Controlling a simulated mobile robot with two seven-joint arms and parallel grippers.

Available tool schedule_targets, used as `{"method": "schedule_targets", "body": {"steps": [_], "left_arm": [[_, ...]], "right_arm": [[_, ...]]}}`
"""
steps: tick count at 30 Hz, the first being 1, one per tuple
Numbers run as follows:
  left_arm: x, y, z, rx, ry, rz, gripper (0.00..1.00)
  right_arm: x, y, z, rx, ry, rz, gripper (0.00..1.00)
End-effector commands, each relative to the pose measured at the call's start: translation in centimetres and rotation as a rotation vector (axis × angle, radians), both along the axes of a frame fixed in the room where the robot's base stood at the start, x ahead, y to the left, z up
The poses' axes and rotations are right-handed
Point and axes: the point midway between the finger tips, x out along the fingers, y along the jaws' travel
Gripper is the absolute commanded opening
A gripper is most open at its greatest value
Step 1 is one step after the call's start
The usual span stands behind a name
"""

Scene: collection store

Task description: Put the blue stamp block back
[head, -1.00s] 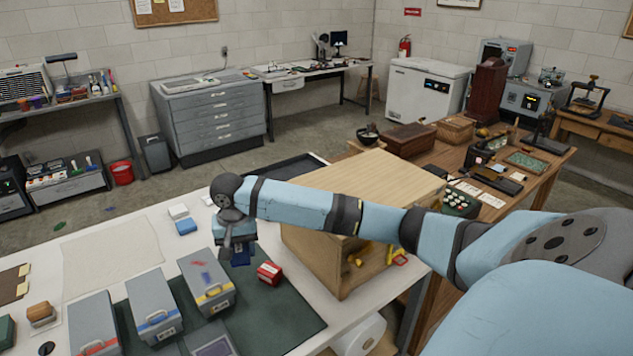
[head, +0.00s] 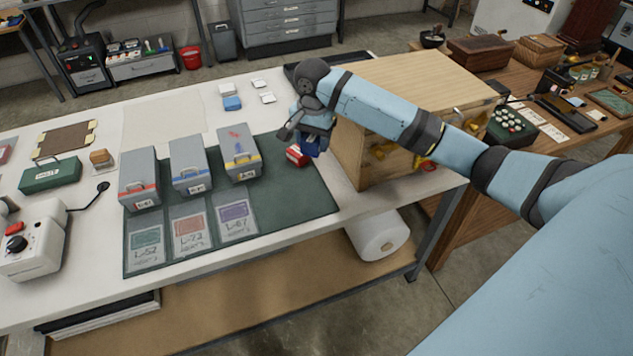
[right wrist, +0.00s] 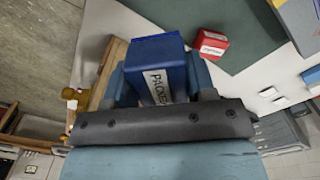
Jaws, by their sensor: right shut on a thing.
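The blue stamp block (head: 318,146) is in my right gripper (head: 314,132), just left of the wooden cabinet and near the red stamp block (head: 296,155). In the right wrist view the blue block (right wrist: 157,66) sits between the light blue fingers, its white label partly readable as "PACKED". My right gripper (right wrist: 160,82) is shut on it. The red block (right wrist: 209,44) is apart from it, by the edge of the green mat (head: 312,196). How high the blue block is held is hard to tell. My left gripper is not in view.
The open-fronted wooden cabinet (head: 400,85) stands close on the right, with yellow items inside. Several grey boxes (head: 190,163) and labelled cards (head: 190,228) are on the mat. A light blue block (head: 232,103) and white pieces (head: 268,98) lie behind. A paper roll (head: 378,236) hangs below.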

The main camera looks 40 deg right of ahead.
Motion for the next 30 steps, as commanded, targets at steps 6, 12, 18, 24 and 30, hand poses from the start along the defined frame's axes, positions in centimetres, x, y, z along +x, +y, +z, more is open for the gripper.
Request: {"method": "schedule_targets", "body": {"steps": [6,12,18,24,30], "left_arm": [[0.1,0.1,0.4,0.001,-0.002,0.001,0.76],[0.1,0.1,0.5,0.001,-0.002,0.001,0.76],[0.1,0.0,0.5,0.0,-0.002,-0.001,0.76],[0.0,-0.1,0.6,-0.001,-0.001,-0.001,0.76],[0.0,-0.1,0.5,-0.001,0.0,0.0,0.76]], "right_arm": [[-0.1,0.0,-6.1,-0.001,0.004,0.0,0.36],[-0.1,-0.1,-10.0,-0.001,0.002,0.0,0.36],[0.0,0.0,-11.4,0.0,0.0,0.001,0.36],[-0.1,0.0,-14.2,0.0,0.002,0.001,0.36],[0.0,0.0,-15.4,-0.001,-0.001,0.002,0.36]]}}
